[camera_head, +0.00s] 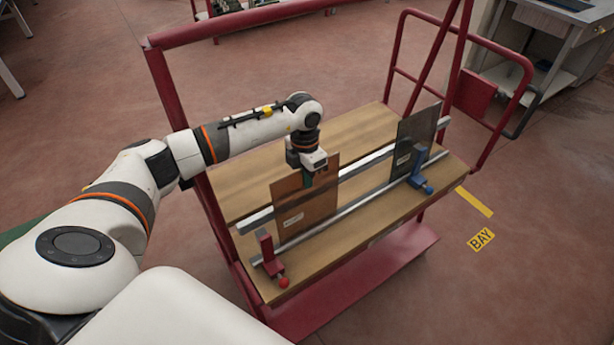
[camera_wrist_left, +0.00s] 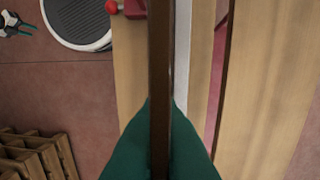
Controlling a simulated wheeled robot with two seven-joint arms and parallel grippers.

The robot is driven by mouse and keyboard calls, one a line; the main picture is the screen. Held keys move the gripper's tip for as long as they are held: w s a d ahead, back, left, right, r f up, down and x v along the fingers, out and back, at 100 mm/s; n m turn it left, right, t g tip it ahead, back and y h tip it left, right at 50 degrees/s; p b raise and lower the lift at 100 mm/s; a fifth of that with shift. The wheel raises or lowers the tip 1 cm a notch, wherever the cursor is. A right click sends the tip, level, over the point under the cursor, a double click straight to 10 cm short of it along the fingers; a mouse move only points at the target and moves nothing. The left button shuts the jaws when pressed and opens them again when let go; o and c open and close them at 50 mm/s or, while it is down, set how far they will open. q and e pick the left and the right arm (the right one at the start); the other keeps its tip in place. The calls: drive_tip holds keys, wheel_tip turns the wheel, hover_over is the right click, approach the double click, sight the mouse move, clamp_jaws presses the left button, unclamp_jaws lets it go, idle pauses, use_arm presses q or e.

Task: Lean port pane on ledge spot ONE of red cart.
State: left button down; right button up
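The brown pane (camera_head: 305,212) stands nearly upright over the wooden deck of the red cart (camera_head: 175,95), near its left end. It is in front of the back silver rail (camera_head: 365,161), its lower edge close to the front silver rail (camera_head: 350,205); whether it rests there I cannot tell. My left gripper (camera_head: 308,178) is shut on the pane's top edge. In the left wrist view the pane (camera_wrist_left: 160,80) shows edge-on between the green fingertips (camera_wrist_left: 160,145). My right gripper is not in view.
A red stop with a red knob (camera_head: 283,282) is at the rails' left end, a blue stop (camera_head: 418,178) at the right. A dark grey pane (camera_head: 415,135) leans by the blue stop. Deck behind the back rail is bare. Wooden slatted items (camera_wrist_left: 35,155) lie lower left in the wrist view.

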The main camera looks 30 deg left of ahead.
use_arm(q)
drive_tip(key=shift+f+b, duration=0.4)
drive_tip(key=shift+f, duration=0.05)
idle(0.3)
drive_tip(key=c, duration=1.5)
unclamp_jaws()
drive_tip(key=shift+c, duration=0.2)
drive_tip(key=shift+s+f, duration=0.1)
wheel_tip(320, 180, up, 12)
drive_tip(key=p, duration=0.7)
drive_tip(key=shift+w+a, duration=0.2)
drive_tip(key=shift+a, duration=0.15)
